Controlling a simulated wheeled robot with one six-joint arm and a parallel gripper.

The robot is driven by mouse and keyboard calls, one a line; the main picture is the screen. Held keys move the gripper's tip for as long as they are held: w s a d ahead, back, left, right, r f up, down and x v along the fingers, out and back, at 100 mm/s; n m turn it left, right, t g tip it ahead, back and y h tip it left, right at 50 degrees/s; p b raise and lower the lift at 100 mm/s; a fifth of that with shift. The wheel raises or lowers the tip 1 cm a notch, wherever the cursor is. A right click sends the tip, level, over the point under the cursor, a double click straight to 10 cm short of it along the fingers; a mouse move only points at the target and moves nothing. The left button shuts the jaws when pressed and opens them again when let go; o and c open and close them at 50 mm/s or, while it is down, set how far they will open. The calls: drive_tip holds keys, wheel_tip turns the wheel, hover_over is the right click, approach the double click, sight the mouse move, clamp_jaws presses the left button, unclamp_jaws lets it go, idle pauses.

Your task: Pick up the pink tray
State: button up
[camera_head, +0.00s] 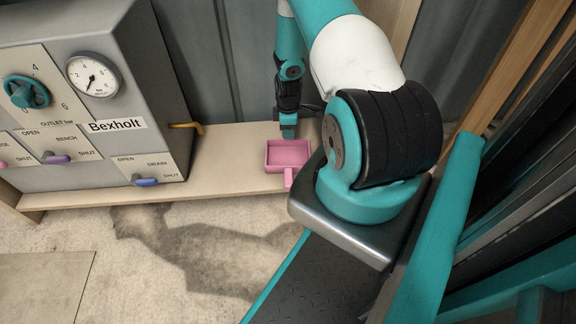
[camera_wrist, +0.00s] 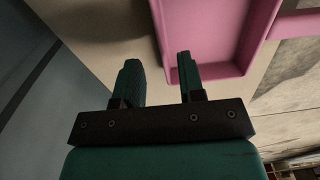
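The pink tray (camera_head: 288,155) lies on a pale wooden bench in the head view, with its short handle (camera_head: 288,178) toward the front edge. In the wrist view the pink tray (camera_wrist: 215,35) fills the upper right. My gripper (camera_head: 288,130) is at the tray's back edge, pointing down. In the wrist view my gripper (camera_wrist: 158,75) has its two teal fingers apart. One finger is outside the tray's wall and the other overlaps the tray's inside, so the near wall lies between them. Whether the fingers touch the wall cannot be told.
The pale bench (camera_head: 228,165) is bare to the left of the tray. A grey panel (camera_head: 100,110) with a gauge, a teal knob and several levers stands at left. A yellow-orange lever (camera_head: 186,126) sticks out toward the tray. A grey wall (camera_head: 235,60) rises behind.

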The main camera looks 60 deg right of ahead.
sight(287, 157)
wheel_tip(287, 157, down, 6)
drive_tip(key=b, duration=0.4)
drive_tip(key=shift+a+r, duration=0.1)
drive_tip(key=shift+r, duration=0.25)
clamp_jaws()
